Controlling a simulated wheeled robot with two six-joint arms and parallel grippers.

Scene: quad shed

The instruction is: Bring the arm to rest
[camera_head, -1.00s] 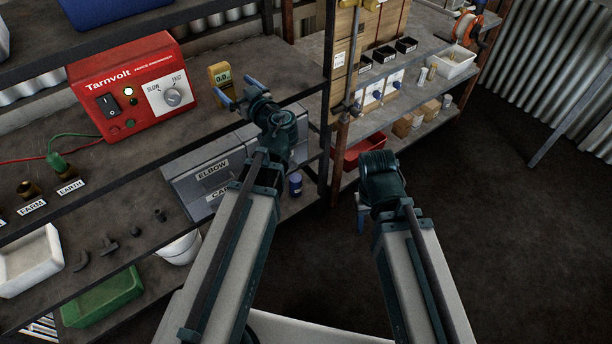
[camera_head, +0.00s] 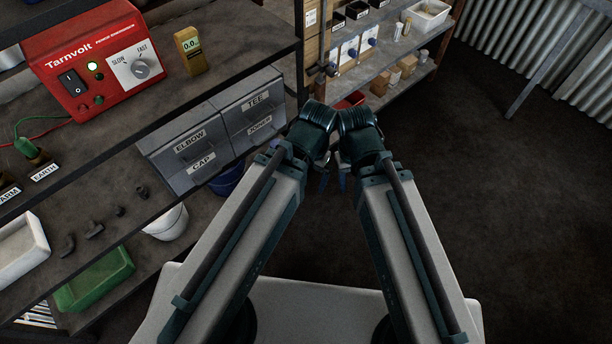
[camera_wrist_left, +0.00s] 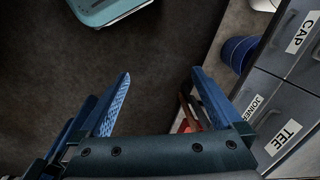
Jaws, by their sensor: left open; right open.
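My left arm's wrist (camera_head: 312,130) is drawn in front of my body, clear of the shelves, close beside the right wrist. My left gripper shows best in the left wrist view (camera_wrist_left: 161,74), where its two blue fingers stand wide apart with nothing between them. My right gripper (camera_head: 343,180) points down beside it; only a bit of its blue fingers shows, and I see nothing held in it. In the head view the left fingers are mostly hidden behind the wrists.
On the left shelves are a red Tarnvolt box (camera_head: 85,62), a yellow meter (camera_head: 190,50), grey labelled drawers (camera_head: 188,158), a green tray (camera_head: 95,281) and a white bucket (camera_head: 166,223). A blue bin (camera_head: 228,180) is near the drawers. Dark floor (camera_head: 480,180) is open on the right.

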